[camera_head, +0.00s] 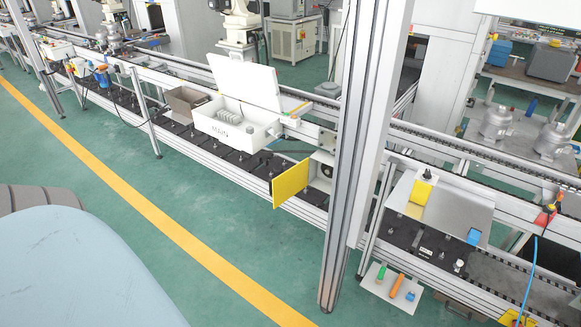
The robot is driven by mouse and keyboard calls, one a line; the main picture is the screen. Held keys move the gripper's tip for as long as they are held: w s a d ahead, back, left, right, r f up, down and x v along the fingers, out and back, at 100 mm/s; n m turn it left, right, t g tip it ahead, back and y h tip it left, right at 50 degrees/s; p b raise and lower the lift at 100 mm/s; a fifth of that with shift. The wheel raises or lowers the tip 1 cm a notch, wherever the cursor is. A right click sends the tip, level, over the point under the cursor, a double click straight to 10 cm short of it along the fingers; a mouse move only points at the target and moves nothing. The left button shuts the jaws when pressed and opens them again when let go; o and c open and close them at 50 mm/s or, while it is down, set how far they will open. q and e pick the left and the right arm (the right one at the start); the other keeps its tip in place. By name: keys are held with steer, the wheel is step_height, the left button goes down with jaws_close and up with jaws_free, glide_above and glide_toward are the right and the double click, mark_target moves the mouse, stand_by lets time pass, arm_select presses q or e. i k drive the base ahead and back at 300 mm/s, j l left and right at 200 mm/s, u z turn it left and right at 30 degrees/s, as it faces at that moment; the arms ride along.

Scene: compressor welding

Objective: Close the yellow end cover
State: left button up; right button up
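The yellow end cover (291,184) is a flat square panel on the side of the conveyor line, just left of the tall grey post. It stands swung out toward the aisle, open at an angle to a light grey housing (322,171) with a dark round opening. Its right edge is next to the housing. Neither of my grippers shows in the head view, so whether they are open or shut is hidden.
A tall metal post (352,150) stands right of the cover. A white MAIN box (236,124) with a raised lid is to the left. A small shelf (391,288) with coloured handles juts out at the lower right. The green floor in front is clear, with a yellow line (140,195).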

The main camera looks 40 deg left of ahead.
mark_target(282, 188)
steer(key=i+j+z, duration=0.2)
steer(key=j, duration=1.1)
steer(key=j+z, duration=0.15)
steer(key=j, duration=1.15)
steer(key=j+z, duration=0.2)
steer(key=j, duration=1.15)
steer(key=j+z, duration=0.15)
steer(key=j, duration=1.2)
steer(key=k, duration=0.05)
